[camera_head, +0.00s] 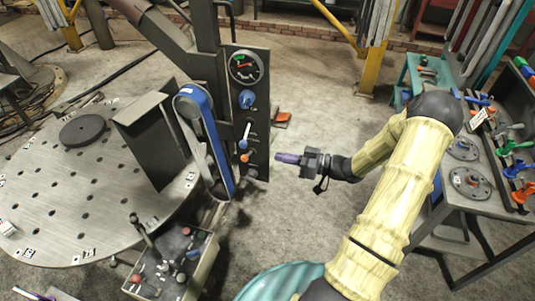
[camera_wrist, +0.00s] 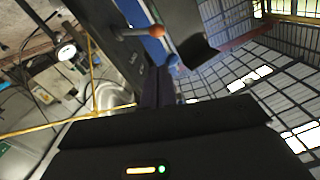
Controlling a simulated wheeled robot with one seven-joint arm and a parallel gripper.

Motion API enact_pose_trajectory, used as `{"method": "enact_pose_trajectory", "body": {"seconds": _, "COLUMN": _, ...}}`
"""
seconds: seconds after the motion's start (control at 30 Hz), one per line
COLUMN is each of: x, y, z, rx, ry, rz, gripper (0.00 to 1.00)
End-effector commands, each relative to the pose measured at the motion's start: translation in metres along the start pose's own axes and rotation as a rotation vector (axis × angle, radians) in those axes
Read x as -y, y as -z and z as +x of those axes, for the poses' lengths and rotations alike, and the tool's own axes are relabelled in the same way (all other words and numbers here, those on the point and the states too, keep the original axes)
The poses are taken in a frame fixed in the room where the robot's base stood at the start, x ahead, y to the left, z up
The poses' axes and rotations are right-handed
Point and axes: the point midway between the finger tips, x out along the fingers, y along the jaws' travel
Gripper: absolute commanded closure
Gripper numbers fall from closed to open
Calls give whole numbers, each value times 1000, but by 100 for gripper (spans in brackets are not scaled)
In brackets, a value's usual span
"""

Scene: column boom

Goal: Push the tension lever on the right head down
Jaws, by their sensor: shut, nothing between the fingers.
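A dark upright panel (camera_head: 256,120) on the boom column carries the controls. A small lever with an orange ball end (camera_head: 244,158) is low on this panel; in the wrist view the orange ball (camera_wrist: 156,32) tops a grey stem that sticks out from the panel face. I take this for the tension lever, though no label is readable. My gripper (camera_head: 281,157) is right of the panel, pointing left toward it, fingers shut and empty. In the wrist view its dark fingers (camera_wrist: 156,86) show below the ball, apart from it in the picture. The exact gap is unclear.
The panel also bears a gauge (camera_head: 245,66), a blue knob (camera_head: 247,99) and a pale lever (camera_head: 246,131). A blue-edged arm (camera_head: 220,158) stands left of it. A round perforated table (camera_head: 50,185) is at left, a control box (camera_head: 172,265) below. Floor behind my gripper is open.

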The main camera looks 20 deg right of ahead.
Motion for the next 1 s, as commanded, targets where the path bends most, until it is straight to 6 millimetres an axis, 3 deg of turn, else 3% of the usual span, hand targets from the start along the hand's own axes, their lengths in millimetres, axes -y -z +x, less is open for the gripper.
{"method": "enact_pose_trajectory", "body": {"seconds": 0.53, "x": 3, "y": 2, "z": 86, "rx": 2, "ry": 7, "rz": 1, "gripper": 100}}
{"method": "enact_pose_trajectory", "body": {"seconds": 0.7, "x": 2, "y": 0, "z": 96, "rx": 3, "ry": 4, "rz": 0, "gripper": 100}}
{"method": "enact_pose_trajectory", "body": {"seconds": 1.0, "x": 2, "y": -1, "z": 97, "rx": 3, "ry": 3, "rz": -1, "gripper": 100}}
